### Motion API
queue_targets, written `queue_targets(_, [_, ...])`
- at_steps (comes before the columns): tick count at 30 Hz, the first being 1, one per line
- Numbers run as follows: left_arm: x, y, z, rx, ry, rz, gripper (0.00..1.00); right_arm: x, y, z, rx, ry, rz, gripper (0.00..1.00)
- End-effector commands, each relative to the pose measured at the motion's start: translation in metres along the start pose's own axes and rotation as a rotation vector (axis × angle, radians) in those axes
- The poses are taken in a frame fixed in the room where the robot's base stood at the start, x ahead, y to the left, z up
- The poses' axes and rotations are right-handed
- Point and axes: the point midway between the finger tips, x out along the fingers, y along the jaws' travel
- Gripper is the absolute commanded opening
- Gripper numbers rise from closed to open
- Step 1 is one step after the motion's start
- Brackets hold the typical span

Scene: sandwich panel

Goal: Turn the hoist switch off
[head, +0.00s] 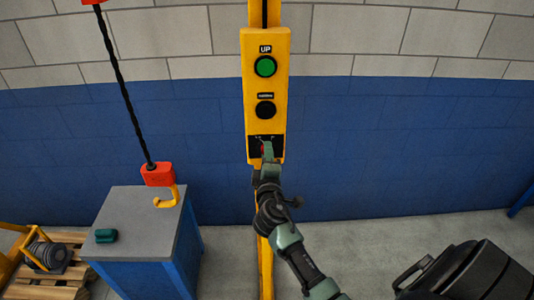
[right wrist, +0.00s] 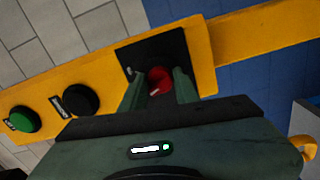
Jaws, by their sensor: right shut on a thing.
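The yellow hoist panel (head: 282,90) stands upright on a yellow post, with a green UP button (head: 265,66) and a black button (head: 265,109) below it. The red rotary switch (right wrist: 160,79) sits on a black plate (right wrist: 178,46) at the panel's lower end. My right gripper (head: 267,150) is at this switch and hides most of it in the head view. In the right wrist view its two fingers (right wrist: 158,88) stand on either side of the red knob, shut on it. A small pale mark shows on the knob. My left gripper is not in view.
A red hoist block with a yellow hook (head: 166,198) hangs by a black chain over a grey-topped blue cabinet (head: 146,222). A small green object (head: 106,236) lies on the cabinet. A pallet (head: 70,284) stands lower left, a dark case (head: 470,275) lower right.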

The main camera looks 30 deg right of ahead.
Motion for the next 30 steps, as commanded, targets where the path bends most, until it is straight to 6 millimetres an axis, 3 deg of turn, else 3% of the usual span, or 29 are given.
queue_targets(10, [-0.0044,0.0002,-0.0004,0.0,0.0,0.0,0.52,-0.0003,-0.0007,-0.0004,-0.143,0.001,-0.002,0.0])
queue_targets(26, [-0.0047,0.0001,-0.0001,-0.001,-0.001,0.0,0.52,-0.0004,-0.0013,-0.0003,-0.171,0.001,-0.002,0.0])
queue_targets(27, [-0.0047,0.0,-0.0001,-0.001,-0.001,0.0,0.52,-0.0004,-0.0013,-0.0003,-0.171,0.001,-0.002,0.33])
queue_targets(29, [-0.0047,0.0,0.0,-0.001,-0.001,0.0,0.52,-0.0004,-0.0013,-0.0003,-0.171,0.001,-0.002,0.5])
queue_targets(30, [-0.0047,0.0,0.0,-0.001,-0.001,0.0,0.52,-0.0004,-0.0012,-0.0003,-0.17,0.001,-0.002,0.52])
